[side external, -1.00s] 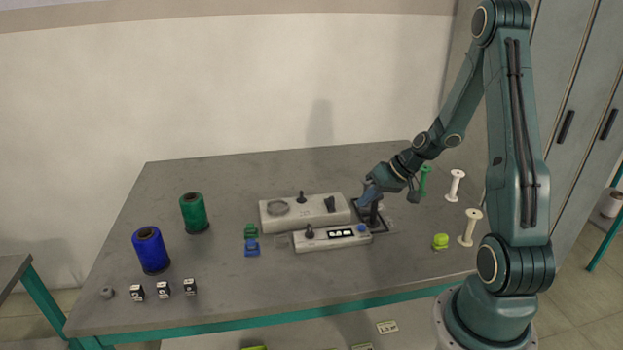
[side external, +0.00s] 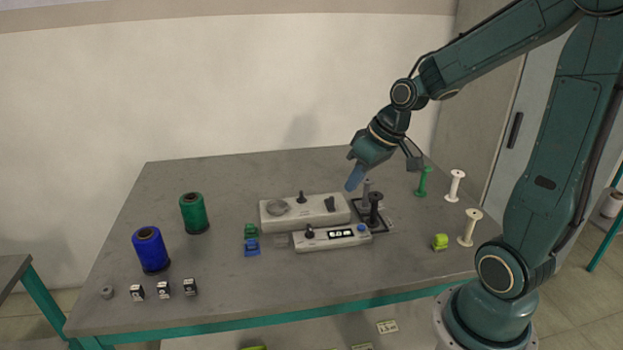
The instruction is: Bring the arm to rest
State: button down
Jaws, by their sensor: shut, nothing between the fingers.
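My gripper (side external: 354,180) is shut and empty. It hangs in the air above the back right of the grey winding machine, its blue fingertips pointing down and to the left. The winding machine has a long back housing (side external: 318,211) and a front panel (side external: 318,243) with a small display. To its right is a dark plate with two dark upright posts (side external: 375,208). The fingertips look apart from the machine, though the exact gap cannot be told.
A blue spool (side external: 150,250) and a green spool (side external: 193,213) stand at left. The front middle of the table (side external: 300,285) is clear.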

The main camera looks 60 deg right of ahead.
jog(key=s+a+r, duration=0.4)
jog(key=s, duration=0.2)
jog(key=s+a+r+n+t+h, duration=0.1)
jog(key=s+a+r, duration=0.3)
jog(key=s, duration=0.3)
jog(key=shift+a+r, duration=0.3)
